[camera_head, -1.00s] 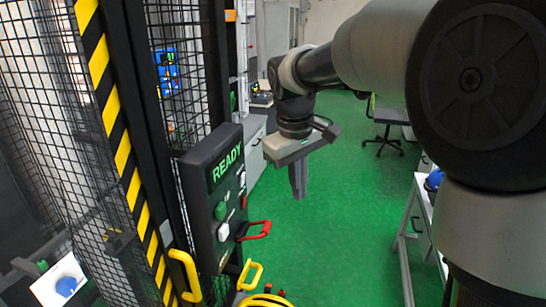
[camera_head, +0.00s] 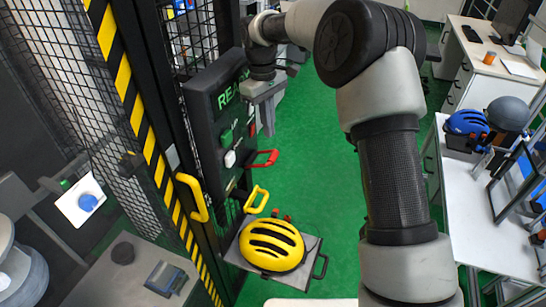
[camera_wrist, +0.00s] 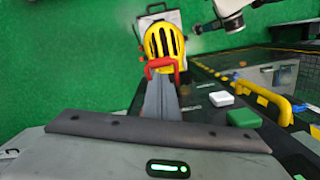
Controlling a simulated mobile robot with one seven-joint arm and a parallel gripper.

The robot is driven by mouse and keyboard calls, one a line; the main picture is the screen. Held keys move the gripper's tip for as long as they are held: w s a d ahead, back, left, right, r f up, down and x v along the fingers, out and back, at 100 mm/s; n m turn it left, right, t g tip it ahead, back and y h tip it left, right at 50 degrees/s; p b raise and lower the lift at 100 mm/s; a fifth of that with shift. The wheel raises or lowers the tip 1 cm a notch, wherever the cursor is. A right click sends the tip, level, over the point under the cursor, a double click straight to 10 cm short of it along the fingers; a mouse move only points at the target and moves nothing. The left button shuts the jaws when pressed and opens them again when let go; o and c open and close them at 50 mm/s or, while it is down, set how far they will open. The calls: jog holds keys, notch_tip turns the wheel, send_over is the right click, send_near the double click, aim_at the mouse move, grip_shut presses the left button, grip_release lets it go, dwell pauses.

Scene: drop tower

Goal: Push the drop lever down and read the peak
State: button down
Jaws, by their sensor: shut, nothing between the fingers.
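A black control panel (camera_head: 205,115) with a lit green READY display (camera_head: 232,92) is mounted on the tower post; my wrist hides part of the word. A red lever handle (camera_head: 263,158) sticks out from the panel's lower right side. No peak number is readable.
Green (camera_head: 226,136) and white (camera_head: 230,158) buttons sit on the panel near the lever. Yellow handles (camera_head: 193,198) are below. A yellow helmet (camera_head: 272,245) rests on a tray below. The mesh cage stands left; a white table (camera_head: 480,215) with helmets stands right. Green floor between is clear.

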aim_at(272, 154)
jog(key=shift+s+d+f+b, duration=0.15)
jog(key=shift+f+b, duration=0.1)
jog(key=shift+f, duration=1.5)
jog(key=shift+s+d+f+b, duration=0.15)
jog(key=shift+f+b, duration=0.1)
jog(key=shift+f, duration=1.5)
